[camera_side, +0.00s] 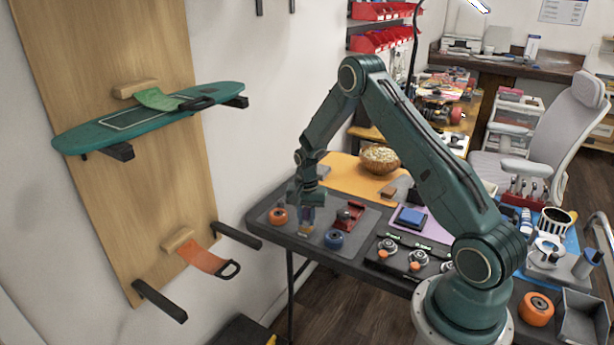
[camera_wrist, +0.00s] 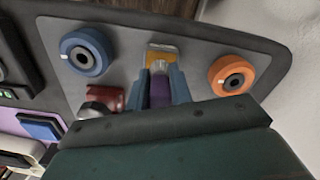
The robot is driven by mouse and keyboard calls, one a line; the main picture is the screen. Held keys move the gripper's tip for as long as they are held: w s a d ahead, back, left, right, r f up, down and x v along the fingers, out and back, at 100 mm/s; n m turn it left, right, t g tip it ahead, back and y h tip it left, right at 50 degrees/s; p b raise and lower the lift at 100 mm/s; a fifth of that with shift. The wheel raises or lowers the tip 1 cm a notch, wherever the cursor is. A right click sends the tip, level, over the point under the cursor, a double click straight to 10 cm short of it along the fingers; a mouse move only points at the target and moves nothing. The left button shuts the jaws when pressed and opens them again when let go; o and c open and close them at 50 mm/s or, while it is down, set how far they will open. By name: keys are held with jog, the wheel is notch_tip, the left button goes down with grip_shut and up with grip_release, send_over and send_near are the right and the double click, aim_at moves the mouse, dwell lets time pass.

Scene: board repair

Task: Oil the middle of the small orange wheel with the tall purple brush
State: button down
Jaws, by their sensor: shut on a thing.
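My gripper (camera_side: 307,212) is shut on the purple brush (camera_wrist: 159,93) and holds it above the grey mat (camera_side: 318,245). In the wrist view, my gripper (camera_wrist: 160,85) shows blue fingers on either side of the purple handle. The brush's yellow and pale end (camera_wrist: 162,56) sticks out past the fingertips; the fingers hide part of the handle. The small orange wheel (camera_side: 277,216) lies flat on the mat, left of my gripper in the side view. In the wrist view, this orange wheel (camera_wrist: 234,79) is to the right of the brush, apart from it, its dark middle uncovered.
A blue wheel (camera_side: 334,239) and a red part (camera_side: 349,214) lie on the mat close to my gripper. A larger orange wheel (camera_side: 537,308) lies by my base. A blue block (camera_side: 410,217) and a wooden bowl (camera_side: 380,159) are farther right.

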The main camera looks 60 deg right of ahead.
aim_at(306, 208)
jog(key=shift+f, duration=0.55)
dwell(1.7)
jog(key=shift+r, duration=3.6)
jog(key=s+a+r+n, duration=0.2)
jog(key=a+n, duration=0.5)
jog(key=a, duration=0.4)
jog(key=s+a+r+n, duration=0.25)
jog(key=a+n, duration=0.45)
jog(key=a, duration=0.4)
jog(key=w+d+f, duration=0.1)
jog(key=w+d, duration=0.7)
jog(key=d, duration=0.3)
jog(key=w+d+f, duration=0.1)
jog(key=w+d, duration=0.8)
jog(key=d, duration=0.2)
